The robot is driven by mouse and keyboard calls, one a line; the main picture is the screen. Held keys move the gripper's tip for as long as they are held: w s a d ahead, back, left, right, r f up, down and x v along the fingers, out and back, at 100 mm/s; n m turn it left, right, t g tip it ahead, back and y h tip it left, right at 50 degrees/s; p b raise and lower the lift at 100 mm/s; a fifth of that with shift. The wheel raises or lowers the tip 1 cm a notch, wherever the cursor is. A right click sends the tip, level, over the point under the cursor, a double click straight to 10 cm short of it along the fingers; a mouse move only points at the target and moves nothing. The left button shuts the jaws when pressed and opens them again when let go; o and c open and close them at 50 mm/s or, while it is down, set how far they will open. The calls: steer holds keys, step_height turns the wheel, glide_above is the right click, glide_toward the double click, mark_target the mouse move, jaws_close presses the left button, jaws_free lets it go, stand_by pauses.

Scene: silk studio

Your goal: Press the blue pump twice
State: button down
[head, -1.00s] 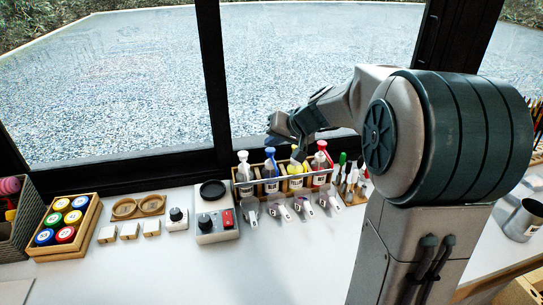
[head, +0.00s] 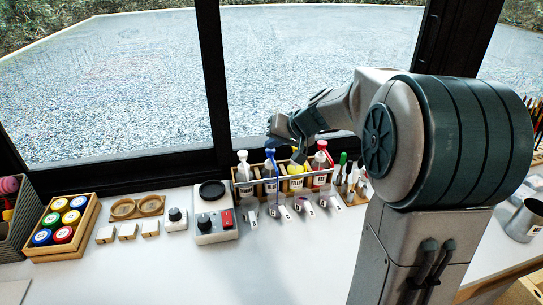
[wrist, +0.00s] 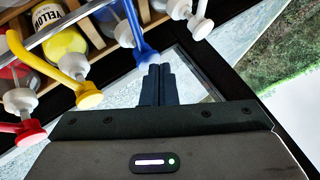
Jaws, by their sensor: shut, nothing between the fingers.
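The blue pump (head: 270,153) tops a bottle in the wooden rack, second from the left in the head view. In the wrist view, its blue spout and head (wrist: 144,48) are at top centre. My gripper (wrist: 158,70) is shut and empty, with its dark fingertips right at the end of the blue pump in that view. I cannot tell whether they touch it. In the head view, the end of my arm is above and behind the rack, close to the blue pump, and its fingertips are hard to make out.
A yellow pump (wrist: 88,96) and a red pump (wrist: 31,133) are to the left in the wrist view; a white pump (wrist: 200,28) is to the right. Clear scoops stand before the rack (head: 308,181). The window frame (head: 120,173) is close behind. The front table (head: 150,270) is clear.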

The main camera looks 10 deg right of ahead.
mark_target(273, 152)
steer(key=shift+f+b, duration=0.45)
stand_by(0.3)
steer(key=shift+r, duration=0.1)
steer(key=shift+r+p, duration=0.8)
steer(key=shift+r, duration=0.45)
step_height(273, 152, up, 6)
steer(key=p, duration=0.3)
stand_by(0.3)
steer(key=s+f+g+h, duration=0.2)
steer(key=s+f, duration=0.3)
steer(key=s, duration=0.9)
steer(key=s+f+n+g+h, duration=0.1)
steer(key=s+f+g+h, duration=0.1)
steer(key=s, duration=1.2)
step_height(273, 152, down, 3)
steer(key=shift+s+a+r+n+g+h, duration=0.15)
steer(key=shift+s+a+n+g+h, duration=0.2)
steer(key=shift+h, duration=0.35)
